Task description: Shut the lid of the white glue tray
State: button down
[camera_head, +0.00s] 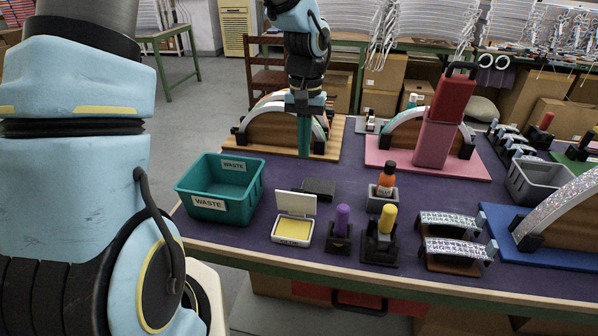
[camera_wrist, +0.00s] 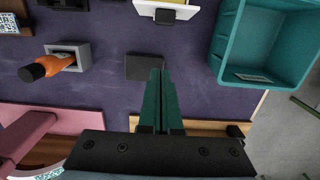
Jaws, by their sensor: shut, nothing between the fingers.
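The white glue tray (camera_head: 291,240) sits near the front edge of the purple table, marked GLUE, with yellow inside. Its white lid (camera_head: 296,203) stands open, roughly upright at the tray's back side. The lid also shows at the top edge of the wrist view (camera_wrist: 168,10), where the tray is mostly cut off. My gripper (camera_head: 304,153) points down behind the tray and lid, apart from both. Its teal fingers (camera_wrist: 160,72) are shut together and empty.
A flat black block (camera_head: 319,187) lies between my gripper and the lid. The teal waste bin (camera_head: 240,205) stands left of the tray. Purple (camera_head: 342,222) and yellow-topped (camera_head: 386,220) items in black holders stand to its right, and an orange bottle (camera_head: 386,180) behind them.

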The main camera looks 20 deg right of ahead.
aim_at(297, 199)
jog(key=s+a+f+p, duration=0.2)
jog(key=s+f, duration=0.2)
jog(key=f, duration=0.1)
jog(key=shift+f, duration=0.15)
